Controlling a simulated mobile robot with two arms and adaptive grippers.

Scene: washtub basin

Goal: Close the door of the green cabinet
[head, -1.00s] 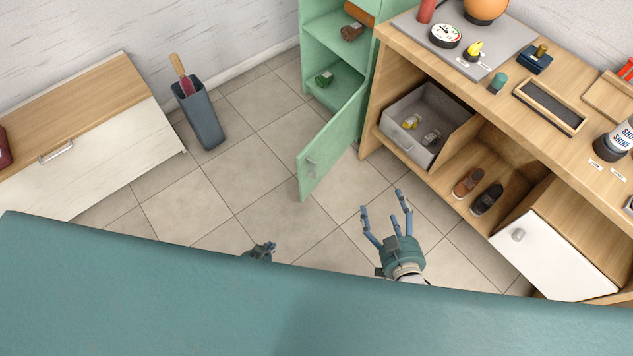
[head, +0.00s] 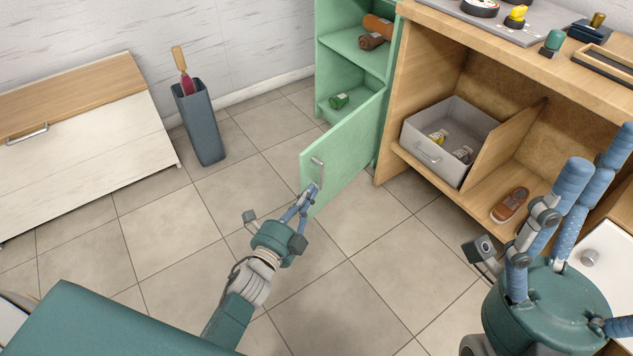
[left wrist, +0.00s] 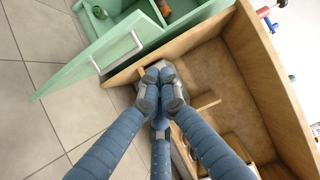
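The green cabinet (head: 324,68) stands at the back, left of the wooden workbench. Its green door (head: 345,150) hangs open toward me, with a metal bar handle (head: 318,170) near its free edge. My left gripper (head: 312,188) is at the door's handle side, just below the handle; contact is not clear. In the left wrist view its fingertips (left wrist: 155,82) are together with nothing between them, beside the handle (left wrist: 117,54) and not around it. My right gripper (head: 562,235) is large at the lower right, fingers spread and empty, away from the door.
The shelves hold a green bottle (head: 339,101) and brown rolled items (head: 374,32). The wooden workbench (head: 470,35) with a grey drawer box (head: 420,152) stands right of the door. A dark bin (head: 200,125) and a low white cabinet (head: 90,145) stand left. Tiled floor between is clear.

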